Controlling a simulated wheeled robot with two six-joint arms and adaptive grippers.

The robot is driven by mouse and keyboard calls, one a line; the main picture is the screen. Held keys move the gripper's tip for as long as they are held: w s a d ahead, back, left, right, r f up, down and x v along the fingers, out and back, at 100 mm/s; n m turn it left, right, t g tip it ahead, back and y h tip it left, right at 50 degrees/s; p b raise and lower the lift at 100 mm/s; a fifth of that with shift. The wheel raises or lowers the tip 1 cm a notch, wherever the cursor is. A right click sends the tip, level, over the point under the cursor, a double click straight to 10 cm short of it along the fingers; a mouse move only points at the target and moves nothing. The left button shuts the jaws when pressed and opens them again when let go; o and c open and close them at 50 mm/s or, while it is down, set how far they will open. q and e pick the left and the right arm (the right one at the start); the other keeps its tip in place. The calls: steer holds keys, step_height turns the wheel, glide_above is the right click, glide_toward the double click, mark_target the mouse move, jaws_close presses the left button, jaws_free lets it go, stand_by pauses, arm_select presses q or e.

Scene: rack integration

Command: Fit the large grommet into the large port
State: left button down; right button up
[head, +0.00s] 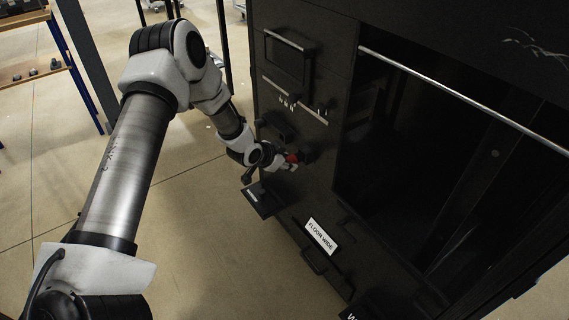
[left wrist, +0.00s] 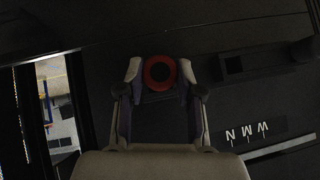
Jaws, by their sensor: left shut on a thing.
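The large grommet is a red ring with a dark centre (left wrist: 159,72). In the left wrist view it sits between the two fingertips of my left gripper (left wrist: 160,78), which is shut on it. In the head view the red grommet (head: 292,158) shows small at the tip of my left gripper (head: 287,163), close to the front of the black rack cabinet (head: 320,185). I cannot pick out the large port; the dark panel around the grommet is too dim to tell whether the grommet touches it. My right gripper is in neither view.
A dark box-like fitting (head: 273,128) sticks out of the cabinet above the gripper. A black tray (head: 262,200) juts out below it. A label reading FLOOR WIDE (head: 321,237) is lower on the cabinet. A shelf (head: 32,75) stands far left. The floor (head: 200,245) beside the cabinet is clear.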

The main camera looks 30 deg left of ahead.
arm_select(q)
steer(key=shift+w+d+b, duration=0.2)
steer(key=shift+w+b, duration=0.15)
steer(key=shift+w, duration=0.15)
steer(key=shift+w+d+b, duration=0.2)
steer(key=shift+w+b, duration=0.1)
steer(key=shift+w, duration=0.15)
steer(key=c, duration=0.7)
jaws_free()
steer(key=v, duration=1.2)
